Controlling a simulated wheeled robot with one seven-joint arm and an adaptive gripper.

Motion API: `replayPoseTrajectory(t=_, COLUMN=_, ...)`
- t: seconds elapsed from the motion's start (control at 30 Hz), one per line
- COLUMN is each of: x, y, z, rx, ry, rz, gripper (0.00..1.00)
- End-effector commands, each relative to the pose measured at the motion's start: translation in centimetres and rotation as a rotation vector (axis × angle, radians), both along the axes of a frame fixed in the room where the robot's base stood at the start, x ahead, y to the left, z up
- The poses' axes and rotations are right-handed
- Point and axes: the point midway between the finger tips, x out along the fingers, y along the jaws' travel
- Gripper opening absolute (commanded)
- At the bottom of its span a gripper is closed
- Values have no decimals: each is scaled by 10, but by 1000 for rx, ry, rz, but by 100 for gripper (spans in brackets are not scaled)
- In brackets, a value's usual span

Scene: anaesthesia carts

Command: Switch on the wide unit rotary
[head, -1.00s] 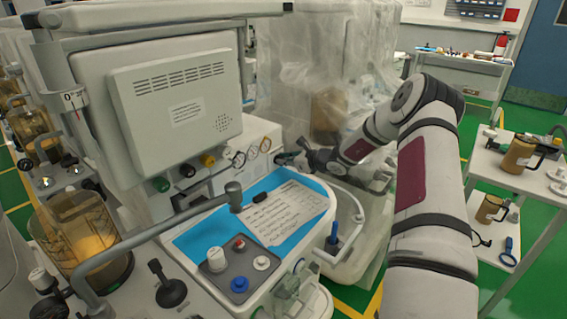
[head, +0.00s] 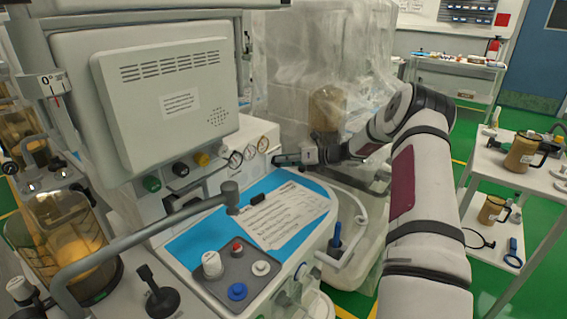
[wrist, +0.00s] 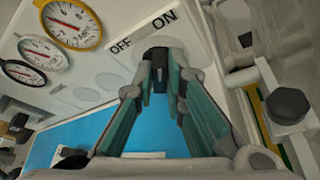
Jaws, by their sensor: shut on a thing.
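The wide unit (head: 165,85) is a pale anaesthesia machine with gauges, knobs and a blue-covered worktop. In the wrist view its rotary (wrist: 160,76) is a small dark knob below an OFF/ON label (wrist: 143,34), partly hidden by the fingers. My gripper (wrist: 160,62) is shut on the rotary, with a finger on each side. In the head view my gripper (head: 284,160) reaches in from the right to the end of the gauge panel, and the rotary is hidden there.
Gauges (wrist: 70,22) lie left of the label. A printed sheet (head: 283,215) and a tray of knobs (head: 238,270) lie on the worktop. A plastic-draped unit (head: 330,55) stands behind my arm. A white side table (head: 515,155) stands at the right.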

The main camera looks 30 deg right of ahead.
Motion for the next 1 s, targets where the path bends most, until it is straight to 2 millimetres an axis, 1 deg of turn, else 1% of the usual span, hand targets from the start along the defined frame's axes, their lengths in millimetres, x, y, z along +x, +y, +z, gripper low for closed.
replayPoseTrajectory(t=0.2, x=1, y=0, z=0, rx=38, ry=12, rz=-1, gripper=0)
replayPoseTrajectory(t=0.6, x=2, y=0, z=1, rx=44, ry=14, rz=-2, gripper=0)
replayPoseTrajectory(t=0.63, x=2, y=0, z=1, rx=44, ry=14, rz=-2, gripper=14)
replayPoseTrajectory(t=0.67, x=2, y=0, z=1, rx=44, ry=13, rz=-3, gripper=21)
replayPoseTrajectory(t=0.7, x=2, y=0, z=1, rx=44, ry=13, rz=-3, gripper=30)
replayPoseTrajectory(t=0.73, x=1, y=0, z=1, rx=43, ry=13, rz=-2, gripper=32)
replayPoseTrajectory(t=1.0, x=1, y=-1, z=0, rx=43, ry=14, rz=-1, gripper=32)
